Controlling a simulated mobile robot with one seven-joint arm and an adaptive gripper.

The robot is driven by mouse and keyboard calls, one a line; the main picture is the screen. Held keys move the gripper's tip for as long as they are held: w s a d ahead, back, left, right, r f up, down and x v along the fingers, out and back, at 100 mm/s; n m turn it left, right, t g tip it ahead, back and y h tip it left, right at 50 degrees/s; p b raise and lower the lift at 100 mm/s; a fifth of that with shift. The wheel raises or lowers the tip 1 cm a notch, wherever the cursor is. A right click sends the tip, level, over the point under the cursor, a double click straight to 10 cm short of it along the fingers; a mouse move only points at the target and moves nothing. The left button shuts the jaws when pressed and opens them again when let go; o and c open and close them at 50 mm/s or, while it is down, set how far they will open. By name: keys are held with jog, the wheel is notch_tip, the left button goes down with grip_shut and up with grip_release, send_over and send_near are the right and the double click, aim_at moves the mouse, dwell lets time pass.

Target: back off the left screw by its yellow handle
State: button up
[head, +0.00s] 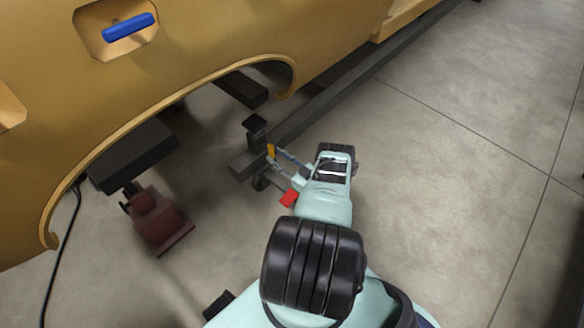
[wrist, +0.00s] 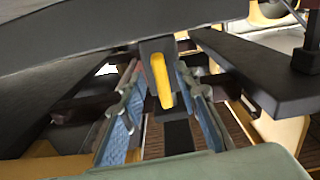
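The yellow handle (head: 271,151) is a small upright bar by a dark stand with a square top plate, under the edge of the ochre body shell. My gripper (head: 279,159) reaches in from the right. In the wrist view my gripper (wrist: 158,98) is open, with blue-padded fingers on both sides of the handle and visible gaps to each. The screw itself is not clearly visible; the dark block hides what lies behind the handle.
The ochre shell (head: 200,45) with a blue door handle (head: 129,27) overhangs the work spot. A dark rail (head: 345,92) runs beneath it. A dark red jack (head: 157,222) stands at left. A small red piece (head: 289,198) shows beside my wrist. Concrete floor at right is clear.

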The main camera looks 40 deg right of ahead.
jog(key=s, duration=0.9)
jog(key=shift+d, duration=0.4)
